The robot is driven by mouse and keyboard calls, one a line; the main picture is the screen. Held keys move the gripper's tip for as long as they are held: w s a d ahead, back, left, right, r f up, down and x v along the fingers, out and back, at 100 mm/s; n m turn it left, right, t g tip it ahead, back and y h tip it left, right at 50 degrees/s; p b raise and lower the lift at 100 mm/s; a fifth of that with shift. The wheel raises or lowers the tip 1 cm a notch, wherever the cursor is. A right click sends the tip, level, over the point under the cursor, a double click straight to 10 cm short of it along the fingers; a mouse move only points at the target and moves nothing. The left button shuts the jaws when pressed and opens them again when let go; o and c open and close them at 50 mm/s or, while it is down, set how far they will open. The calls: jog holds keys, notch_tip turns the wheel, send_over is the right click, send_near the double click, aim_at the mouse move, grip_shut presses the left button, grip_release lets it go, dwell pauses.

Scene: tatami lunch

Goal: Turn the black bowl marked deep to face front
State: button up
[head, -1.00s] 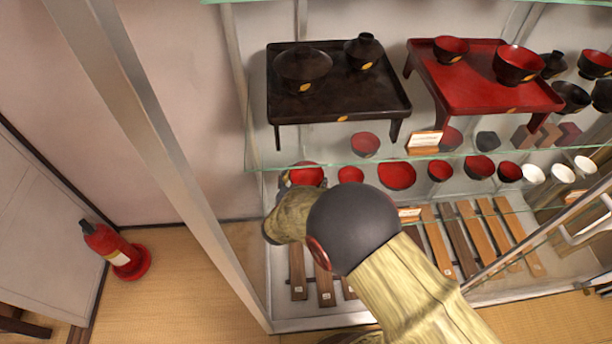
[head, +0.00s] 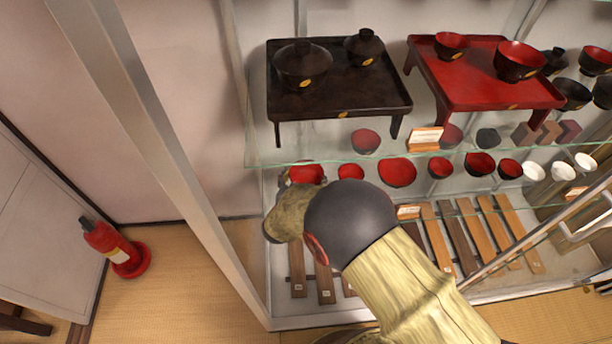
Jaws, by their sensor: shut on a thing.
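A black bowl with a red inside (head: 306,174) is the leftmost of the row on the glass shelf below the trays. Its lower part is hidden behind my arm, and I can read no mark on it. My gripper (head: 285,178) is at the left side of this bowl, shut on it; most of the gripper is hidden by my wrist. The bowl looks upright.
More red-lined bowls (head: 397,172) stand close to the right in the same row. Above are a black tray table (head: 340,103) with lidded bowls and a red one (head: 470,90). A cabinet post (head: 170,150) rises at the left. A fire extinguisher (head: 107,243) stands on the floor.

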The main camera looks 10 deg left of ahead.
jog(key=o, duration=1.3)
jog(key=shift+r, duration=0.1)
jog(key=shift+r+p, duration=2.3)
jog(key=shift+r, duration=0.1)
